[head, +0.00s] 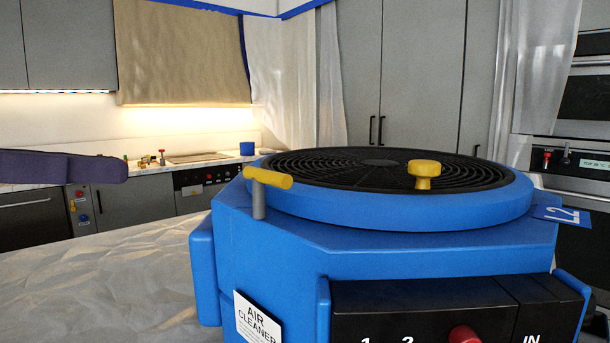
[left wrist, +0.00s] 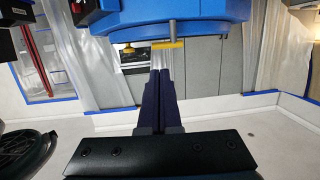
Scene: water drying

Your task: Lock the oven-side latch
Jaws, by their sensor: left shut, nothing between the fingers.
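A large blue air cleaner (head: 270,270) with a round black grille stands in front of me in the head view. A yellow bar latch (head: 267,178) on a grey post rises from its left edge. A yellow knob latch (head: 425,168) stands at the grille's right part. My left gripper (head: 122,167) is shut and empty, left of the bar latch and apart from it. In the left wrist view, the closed fingertips (left wrist: 160,72) point toward the yellow bar (left wrist: 168,44), which shows beside the blue body (left wrist: 170,12). My right gripper does not show.
Ovens (head: 580,110) are built into the wall at the right. A counter with a cooktop (head: 200,158) runs along the back left. Crumpled pale sheeting (head: 100,275) lies left of the cleaner. A red button (head: 463,334) sits on its front panel. Open air separates gripper and bar.

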